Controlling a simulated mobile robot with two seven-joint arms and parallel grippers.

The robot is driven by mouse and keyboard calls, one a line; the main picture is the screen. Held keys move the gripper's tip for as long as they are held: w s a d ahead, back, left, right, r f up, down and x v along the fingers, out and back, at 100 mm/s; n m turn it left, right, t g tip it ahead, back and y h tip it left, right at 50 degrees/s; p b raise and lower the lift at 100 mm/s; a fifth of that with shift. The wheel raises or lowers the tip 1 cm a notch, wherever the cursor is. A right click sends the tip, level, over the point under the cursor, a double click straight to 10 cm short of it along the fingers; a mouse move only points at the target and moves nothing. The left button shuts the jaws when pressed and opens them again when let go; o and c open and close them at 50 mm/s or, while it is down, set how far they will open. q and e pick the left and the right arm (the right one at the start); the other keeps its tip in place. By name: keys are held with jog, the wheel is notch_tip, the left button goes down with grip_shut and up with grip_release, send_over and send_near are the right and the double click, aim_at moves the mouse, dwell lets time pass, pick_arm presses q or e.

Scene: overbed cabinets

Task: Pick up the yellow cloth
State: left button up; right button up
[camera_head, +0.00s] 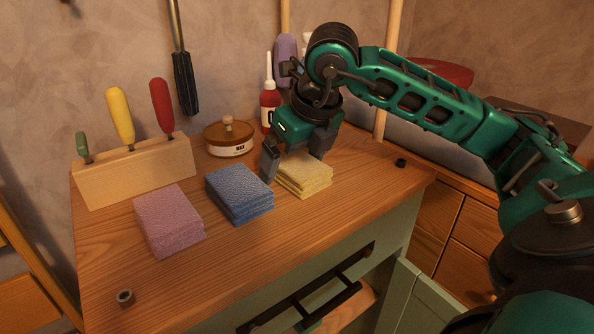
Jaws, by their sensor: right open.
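The yellow cloth (305,177) lies folded in a small stack on the wooden cabinet top, the rightmost of a row of cloths. My right gripper (294,164) is open and points down over the yellow cloth. One finger is at the cloth's left side, in the gap beside the blue cloth, and the other is at its far right. I cannot tell whether the fingers touch the cloth. The gripper hides part of the cloth's back edge. My left gripper is not in view.
A blue cloth (239,193) lies close to the left, and a pink cloth (169,220) further left. Behind stand a round lidded tin (229,140), a red bottle (270,104) and a wooden tool block (137,172). The front of the top is mostly clear.

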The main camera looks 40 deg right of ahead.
jog(key=shift+f, duration=0.1)
jog(key=c, duration=1)
